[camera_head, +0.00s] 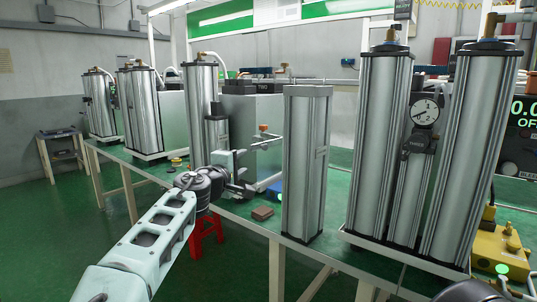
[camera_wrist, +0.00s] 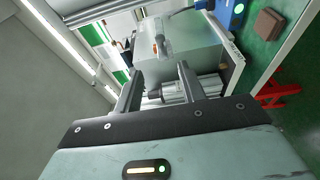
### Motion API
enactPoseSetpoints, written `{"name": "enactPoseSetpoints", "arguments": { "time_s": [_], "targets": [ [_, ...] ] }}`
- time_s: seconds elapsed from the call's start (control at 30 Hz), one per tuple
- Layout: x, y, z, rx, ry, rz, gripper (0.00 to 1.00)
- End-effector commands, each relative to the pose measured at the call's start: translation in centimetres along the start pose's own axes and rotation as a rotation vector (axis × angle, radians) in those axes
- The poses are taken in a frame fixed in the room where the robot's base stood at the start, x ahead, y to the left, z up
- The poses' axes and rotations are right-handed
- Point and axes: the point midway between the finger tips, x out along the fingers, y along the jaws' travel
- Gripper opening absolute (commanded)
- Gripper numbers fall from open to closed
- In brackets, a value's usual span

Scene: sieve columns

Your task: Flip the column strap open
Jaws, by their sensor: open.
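A square silver column (camera_head: 305,165) with a grey cap stands upright near the front edge of the green table in the head view. A thin raised strip (camera_head: 321,152), possibly its strap, shows on its right side; I cannot tell whether it is open or closed. My gripper (camera_head: 276,162) is left of the column, its two fingers pointing right, apart and empty. I cannot tell the exact gap to the column. In the wrist view my fingers (camera_wrist: 160,72) are spread with nothing gripped, and no strap can be made out there.
Paired tall columns with a round gauge (camera_head: 424,112) stand to the right. Another column (camera_head: 202,105) and a grey box (camera_head: 255,118) stand behind my gripper. A brown block (camera_head: 262,213) lies on the table. A red stool (camera_head: 205,238) is below. A yellow device (camera_head: 500,250) is at right.

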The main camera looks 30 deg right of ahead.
Motion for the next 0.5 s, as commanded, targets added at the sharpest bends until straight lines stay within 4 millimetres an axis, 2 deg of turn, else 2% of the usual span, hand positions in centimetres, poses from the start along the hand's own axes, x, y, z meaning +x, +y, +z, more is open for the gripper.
{"name": "enactPoseSetpoints", "arguments": {
  "time_s": [0.17, 0.27, 0.5],
  "targets": [
    [0.8, 0.1, -0.1, 0.0, -0.004, -0.001, 0.4],
    [2.2, 0.1, 0.0, 0.0, -0.005, -0.001, 0.4],
    [7.1, 0.2, 0.0, 0.001, -0.005, 0.0, 0.4]
  ]
}}
